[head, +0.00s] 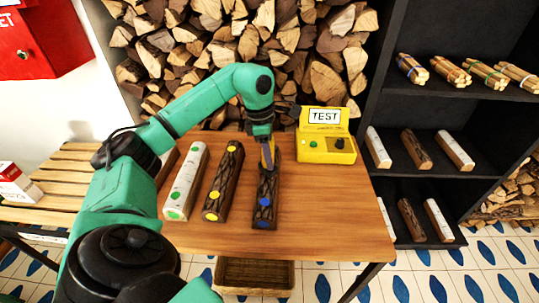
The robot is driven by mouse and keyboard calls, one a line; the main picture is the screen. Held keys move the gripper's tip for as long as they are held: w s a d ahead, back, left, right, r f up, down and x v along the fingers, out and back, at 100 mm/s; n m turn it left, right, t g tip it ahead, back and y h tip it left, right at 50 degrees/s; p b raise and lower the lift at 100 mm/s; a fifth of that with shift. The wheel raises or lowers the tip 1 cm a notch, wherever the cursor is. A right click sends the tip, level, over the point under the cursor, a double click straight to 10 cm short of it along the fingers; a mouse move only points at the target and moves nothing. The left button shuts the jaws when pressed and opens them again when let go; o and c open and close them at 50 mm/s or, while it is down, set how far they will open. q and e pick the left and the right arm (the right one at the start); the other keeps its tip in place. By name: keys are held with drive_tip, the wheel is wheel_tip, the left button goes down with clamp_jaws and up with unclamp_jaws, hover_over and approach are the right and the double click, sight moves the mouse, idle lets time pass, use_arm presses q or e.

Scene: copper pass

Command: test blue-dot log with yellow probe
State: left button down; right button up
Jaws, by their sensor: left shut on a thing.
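The blue-dot log (264,204) is dark-barked and lies lengthwise on the wooden table, with blue dots at its near end. My left gripper (267,143) is over the log's far part, shut on a slim probe (268,157) that points down. The probe's tip is at or just above the log; I cannot tell whether it touches. The yellow tester (326,149) with a TEST sign stands to the right, behind the log. My right gripper is not in view.
Left of the blue-dot log lie a yellow-dot log (222,183) and a white green-dot log (186,182). A black shelf (375,110) with logs and kindling bundles stands right. A basket (254,290) is below the table. The table's right front (335,215) is clear.

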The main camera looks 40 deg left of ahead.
use_arm(q)
drive_tip(key=shift+f, duration=0.4)
drive_tip(key=shift+s+f, duration=0.1)
idle(1.2)
wheel_tip(320, 180, up, 7)
drive_tip(key=p, duration=0.7)
idle(1.2)
